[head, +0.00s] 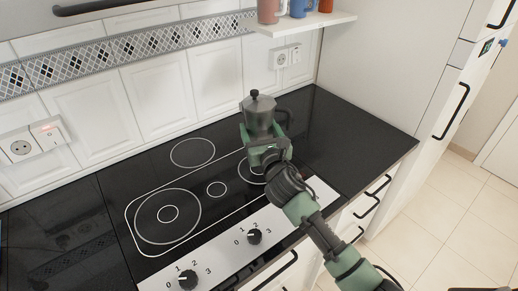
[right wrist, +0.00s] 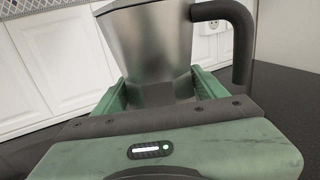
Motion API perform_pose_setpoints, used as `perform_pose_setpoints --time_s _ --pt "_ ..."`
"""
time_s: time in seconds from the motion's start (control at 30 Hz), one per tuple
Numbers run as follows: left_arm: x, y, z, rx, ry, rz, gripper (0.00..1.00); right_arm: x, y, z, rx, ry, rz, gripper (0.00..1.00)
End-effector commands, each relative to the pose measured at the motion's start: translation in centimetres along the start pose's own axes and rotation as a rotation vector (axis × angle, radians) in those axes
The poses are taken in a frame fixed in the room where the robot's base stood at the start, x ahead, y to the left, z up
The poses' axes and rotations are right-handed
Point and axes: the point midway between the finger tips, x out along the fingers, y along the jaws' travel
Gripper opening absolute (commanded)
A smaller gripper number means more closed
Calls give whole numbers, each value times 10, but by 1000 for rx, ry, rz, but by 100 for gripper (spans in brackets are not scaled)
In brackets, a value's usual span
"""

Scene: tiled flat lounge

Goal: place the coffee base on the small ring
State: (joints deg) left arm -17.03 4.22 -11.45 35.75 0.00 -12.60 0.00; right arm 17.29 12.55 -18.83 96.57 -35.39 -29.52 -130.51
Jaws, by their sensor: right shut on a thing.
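A grey metal coffee pot (head: 259,118) with a black lid knob and dark handle is upright in my right gripper (head: 266,148). The right wrist view shows its faceted body (right wrist: 155,50) between the green jaws, with the handle to the right. The pot is over the right part of the black hob (head: 140,262); its bottom is hidden by the gripper, so I cannot tell whether it touches. Another ring (head: 243,172) is partly hidden under the gripper. My left gripper is not in view.
A large double ring (head: 168,214) is at the hob's left and a single ring (head: 192,153) at its back. Knobs (head: 254,237) line the front panel. Dark worktop (head: 350,125) to the right is clear. A shelf with mugs (head: 298,8) is above.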

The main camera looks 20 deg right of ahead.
Motion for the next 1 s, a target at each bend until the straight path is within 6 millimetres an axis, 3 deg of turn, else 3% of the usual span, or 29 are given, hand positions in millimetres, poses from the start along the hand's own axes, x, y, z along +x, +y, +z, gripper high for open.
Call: perform_pose_setpoints --time_s 0.27,0.5,0.97,1.0 --pt "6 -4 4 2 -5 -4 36 0 0 -25 2 -5 1 0" --pt "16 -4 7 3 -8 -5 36 0 1 -59 3 -4 1 0" --pt "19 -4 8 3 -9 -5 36 0 0 -67 -1 -7 2 0" --pt "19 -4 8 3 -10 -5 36 0 0 -70 0 -1 0 75"
